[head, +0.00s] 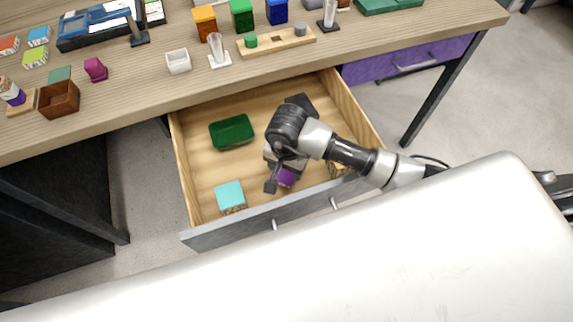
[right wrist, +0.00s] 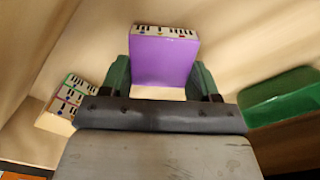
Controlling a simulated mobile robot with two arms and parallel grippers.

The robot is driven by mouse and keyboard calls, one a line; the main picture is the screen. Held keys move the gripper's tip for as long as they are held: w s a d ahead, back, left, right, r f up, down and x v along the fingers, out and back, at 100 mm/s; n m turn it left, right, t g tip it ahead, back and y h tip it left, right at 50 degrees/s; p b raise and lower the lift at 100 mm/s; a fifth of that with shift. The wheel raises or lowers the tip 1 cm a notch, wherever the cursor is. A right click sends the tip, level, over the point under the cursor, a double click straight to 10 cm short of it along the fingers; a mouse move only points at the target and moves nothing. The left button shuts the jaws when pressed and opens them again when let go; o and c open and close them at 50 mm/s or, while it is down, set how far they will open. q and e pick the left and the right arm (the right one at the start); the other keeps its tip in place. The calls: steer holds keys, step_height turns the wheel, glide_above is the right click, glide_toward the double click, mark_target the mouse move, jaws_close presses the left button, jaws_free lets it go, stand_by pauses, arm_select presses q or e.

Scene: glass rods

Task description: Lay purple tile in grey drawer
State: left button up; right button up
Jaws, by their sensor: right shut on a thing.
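The grey drawer (head: 205,236) is pulled open below the table and has a light wooden inside. My right gripper (head: 279,179) reaches into it from the right and is shut on the purple tile (head: 286,178). In the right wrist view the purple tile (right wrist: 164,62) sits between the two fingers of the gripper (right wrist: 164,80), with a patterned white edge facing up in the picture. I cannot tell whether the tile touches the drawer floor. My left gripper is not in view.
In the drawer are a green tray (head: 231,132) and a light blue block (head: 230,196). A partly hidden orange-brown block (head: 338,170) is right of my gripper. A stack with patterned edges (right wrist: 68,97) shows in the wrist view. A purple drawer (head: 408,60) is at right. The tabletop holds several objects.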

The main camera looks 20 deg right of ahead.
steer(key=shift+f, duration=0.35)
steer(key=shift+f, duration=0.2)
steer(key=o, duration=1)
steer(key=shift+r, duration=0.1)
step_height(320, 180, up, 12)
steer(key=shift+r, duration=0.15)
